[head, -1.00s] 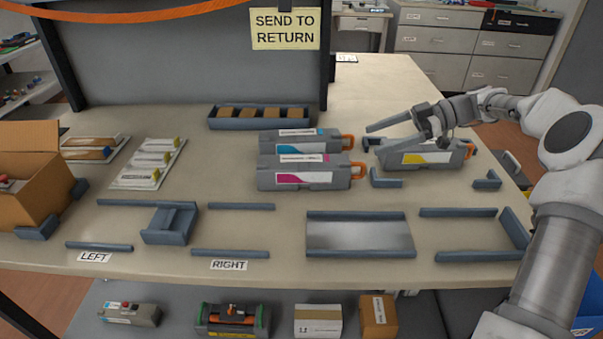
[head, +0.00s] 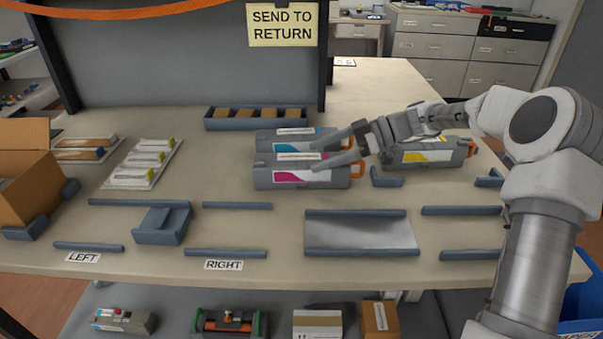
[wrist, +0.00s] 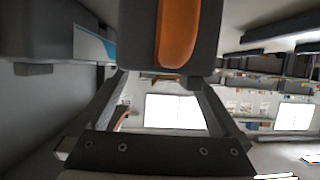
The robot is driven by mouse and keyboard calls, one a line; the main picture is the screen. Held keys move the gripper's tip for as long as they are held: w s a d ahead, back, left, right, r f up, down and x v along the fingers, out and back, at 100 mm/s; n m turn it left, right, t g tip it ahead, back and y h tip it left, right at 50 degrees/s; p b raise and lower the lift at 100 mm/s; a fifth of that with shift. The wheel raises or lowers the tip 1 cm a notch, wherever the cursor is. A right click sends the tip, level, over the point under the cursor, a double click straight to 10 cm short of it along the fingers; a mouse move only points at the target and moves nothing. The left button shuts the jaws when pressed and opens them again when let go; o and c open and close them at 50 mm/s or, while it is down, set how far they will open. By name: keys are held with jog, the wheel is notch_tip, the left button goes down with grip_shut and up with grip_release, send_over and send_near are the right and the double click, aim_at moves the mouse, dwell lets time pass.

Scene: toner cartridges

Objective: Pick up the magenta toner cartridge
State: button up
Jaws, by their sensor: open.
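The magenta toner cartridge (head: 265,178) is a grey box with a magenta-marked label, lying on the table in the head view. The cyan cartridge (head: 265,146) lies just behind it. My gripper (head: 313,157) is open at the magenta cartridge's right end, its two fingers pointing left and partly covering both cartridges. In the wrist view, a dark cartridge end with an orange handle (wrist: 178,32) is between or just beyond my open fingers (wrist: 160,88); contact cannot be told. The cyan-marked cartridge (wrist: 92,45) is at the left there.
The yellow cartridge (head: 410,158) lies to the right, below my forearm. Low blue-grey rails and a metal plate (head: 360,234) lie in front. A divided tray (head: 212,124) stands behind. A cardboard box (head: 25,195) stands at the left.

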aim_at(306, 159)
jog(key=x, duration=0.3)
jog(key=shift+a+f+b, duration=0.15)
jog(key=shift+a+b, duration=0.05)
jog(key=shift+b, duration=0.15)
grip_shut()
